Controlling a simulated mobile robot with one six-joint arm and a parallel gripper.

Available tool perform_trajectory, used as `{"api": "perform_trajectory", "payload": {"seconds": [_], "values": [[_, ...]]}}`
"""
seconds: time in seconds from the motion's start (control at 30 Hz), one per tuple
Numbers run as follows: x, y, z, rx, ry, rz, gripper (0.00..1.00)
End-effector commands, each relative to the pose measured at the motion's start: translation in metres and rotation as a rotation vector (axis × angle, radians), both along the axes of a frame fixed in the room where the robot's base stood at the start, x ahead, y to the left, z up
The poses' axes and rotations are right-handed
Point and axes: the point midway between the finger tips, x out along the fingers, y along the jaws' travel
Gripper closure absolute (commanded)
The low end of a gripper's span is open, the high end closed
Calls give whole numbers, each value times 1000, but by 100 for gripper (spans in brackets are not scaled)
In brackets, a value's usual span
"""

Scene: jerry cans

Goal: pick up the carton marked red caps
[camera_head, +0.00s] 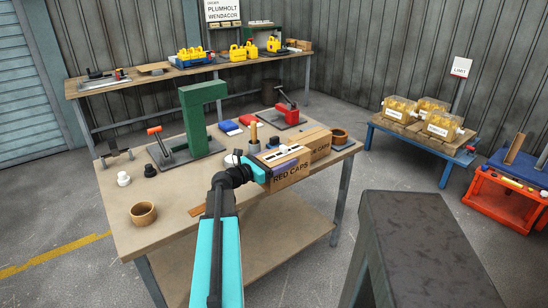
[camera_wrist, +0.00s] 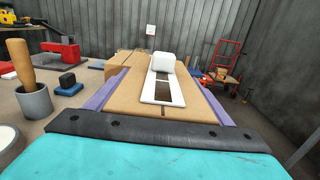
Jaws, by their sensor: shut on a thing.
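The carton marked RED CAPS (camera_head: 291,176) is a brown box near the front right of the workbench. Its lettered side faces my head camera. My gripper (camera_head: 280,155) is over its top and shut on it. In the wrist view the brown carton top (camera_wrist: 125,97) lies between my two purple fingers, one along each side. A white frame with a dark window (camera_wrist: 162,91) and a white block show over that top. I cannot tell whether the carton is clear of the bench. A second brown carton (camera_head: 319,147) stands right behind it, its lettering partly hidden.
A blue-legged table with yellow-filled bins (camera_head: 443,124) stands at right. A dark-topped stand (camera_head: 425,240) is in front.

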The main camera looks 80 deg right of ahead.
Motion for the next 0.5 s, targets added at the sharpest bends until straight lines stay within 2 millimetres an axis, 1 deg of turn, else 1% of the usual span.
{"api": "perform_trajectory", "payload": {"seconds": [0.03,0.2,0.4,0.5], "values": [[-7,9,1,-1,1,-2,76],[-22,23,3,-2,1,-2,76],[-34,35,5,-2,1,-2,76],[-38,38,6,-1,1,-2,76]]}}
